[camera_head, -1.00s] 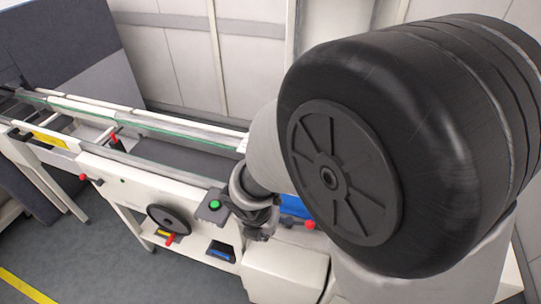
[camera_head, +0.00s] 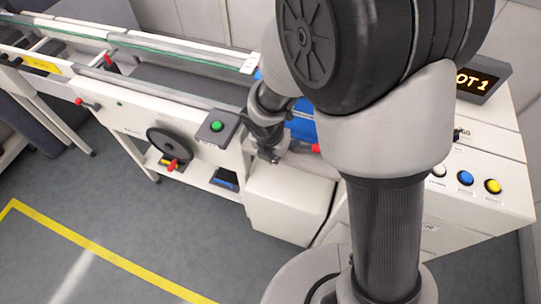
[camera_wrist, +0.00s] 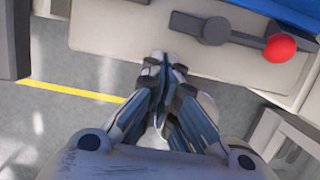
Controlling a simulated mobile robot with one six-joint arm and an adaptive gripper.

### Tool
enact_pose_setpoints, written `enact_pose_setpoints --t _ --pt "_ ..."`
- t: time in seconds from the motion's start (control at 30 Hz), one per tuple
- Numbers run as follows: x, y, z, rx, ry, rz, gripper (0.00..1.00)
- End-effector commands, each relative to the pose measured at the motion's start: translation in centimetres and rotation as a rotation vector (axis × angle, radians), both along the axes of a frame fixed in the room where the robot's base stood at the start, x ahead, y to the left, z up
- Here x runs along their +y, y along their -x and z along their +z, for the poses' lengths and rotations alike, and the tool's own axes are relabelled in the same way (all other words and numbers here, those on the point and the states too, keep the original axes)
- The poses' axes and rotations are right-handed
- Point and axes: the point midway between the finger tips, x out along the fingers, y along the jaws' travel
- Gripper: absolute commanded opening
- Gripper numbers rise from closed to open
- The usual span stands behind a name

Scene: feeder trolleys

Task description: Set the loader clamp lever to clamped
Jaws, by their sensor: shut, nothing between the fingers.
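A dark clamp lever (camera_wrist: 240,37) with a red ball knob (camera_wrist: 280,47) is on a pale panel at the upper right of the wrist view. It lies roughly sideways, with its round hub left of the knob. In the head view the red knob (camera_head: 315,148) shows just right of my gripper (camera_head: 272,155), partly hidden by my arm. My gripper (camera_wrist: 161,65) is shut and empty. Its fingertips appear left of and below the lever in the wrist view, apart from it. No label for the clamped position is readable.
A green button box (camera_head: 216,127) and a black handwheel (camera_head: 168,143) are left of my gripper. Other red-knobbed levers (camera_head: 88,104) sit further left on the conveyor. A panel with coloured buttons (camera_head: 466,178) stands at right. Floor in front is open.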

Motion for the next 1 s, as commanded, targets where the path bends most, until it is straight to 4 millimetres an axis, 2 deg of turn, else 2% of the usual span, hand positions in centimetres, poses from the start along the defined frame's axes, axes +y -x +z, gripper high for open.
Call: enact_pose_setpoints --t 0.2,0.7,0.9,1.0 --pt "-0.6 -1.5 0.1 0.002 0.001 -0.002 0.0" --pt "-0.4 -2.0 0.4 0.004 0.001 -0.002 0.0" --pt "0.0 -3.2 0.0 0.003 0.0 -0.224 0.0" --pt "-0.1 -3.6 0.3 0.003 0.001 -0.274 0.0"
